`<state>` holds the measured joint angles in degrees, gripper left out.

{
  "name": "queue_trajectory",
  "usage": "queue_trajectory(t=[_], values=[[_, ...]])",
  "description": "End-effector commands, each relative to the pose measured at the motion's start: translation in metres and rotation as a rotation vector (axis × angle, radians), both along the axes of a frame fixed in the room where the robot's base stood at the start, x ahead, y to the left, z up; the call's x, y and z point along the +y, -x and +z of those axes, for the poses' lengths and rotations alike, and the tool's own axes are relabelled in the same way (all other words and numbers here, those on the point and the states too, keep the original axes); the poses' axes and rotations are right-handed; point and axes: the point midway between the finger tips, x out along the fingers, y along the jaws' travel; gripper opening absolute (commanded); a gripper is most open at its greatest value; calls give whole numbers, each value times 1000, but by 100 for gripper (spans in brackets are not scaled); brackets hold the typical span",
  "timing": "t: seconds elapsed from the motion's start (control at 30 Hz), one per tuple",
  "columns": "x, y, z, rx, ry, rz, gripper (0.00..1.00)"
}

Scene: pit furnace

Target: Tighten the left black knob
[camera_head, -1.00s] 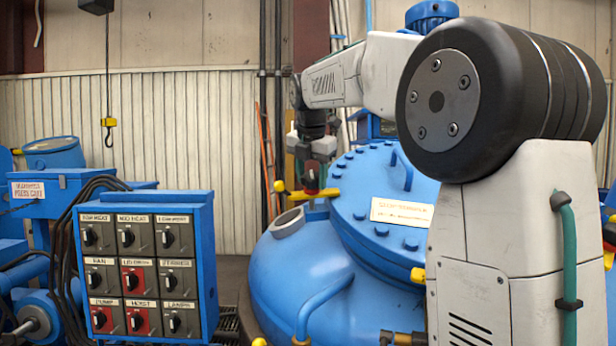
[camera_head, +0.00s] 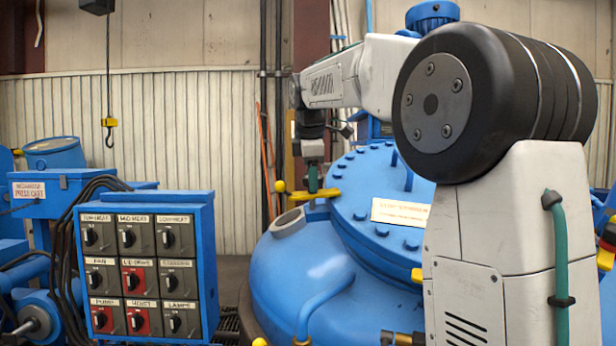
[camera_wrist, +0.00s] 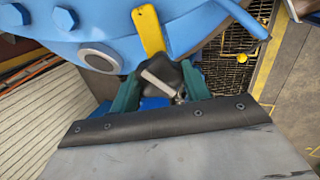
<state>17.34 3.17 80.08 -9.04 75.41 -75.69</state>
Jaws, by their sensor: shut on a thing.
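My gripper (camera_head: 313,180) hangs pointing down at the left edge of the blue furnace lid (camera_head: 350,205). In the wrist view its two teal fingers (camera_wrist: 160,92) are closed on the sides of a black knob (camera_wrist: 173,72). A pale bar lies across the knob. A yellow handle (camera_wrist: 149,30) runs from the knob over the blue surface. The knob itself is hidden there by the fingers.
A round grey-rimmed port (camera_head: 288,222) is just below the gripper and also shows in the wrist view (camera_wrist: 100,57). A blue switch box (camera_head: 145,265) stands at left. A yellow crane hook (camera_head: 109,125) hangs behind. Blue bolts ring the lid.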

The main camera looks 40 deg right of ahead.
Motion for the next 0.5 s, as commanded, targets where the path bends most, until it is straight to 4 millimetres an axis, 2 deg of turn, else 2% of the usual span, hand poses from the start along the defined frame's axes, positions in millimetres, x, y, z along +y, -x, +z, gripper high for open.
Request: queue_trajectory(t=[0.5], values=[[-2, -1, 3, -106, -129, -388, 24]])
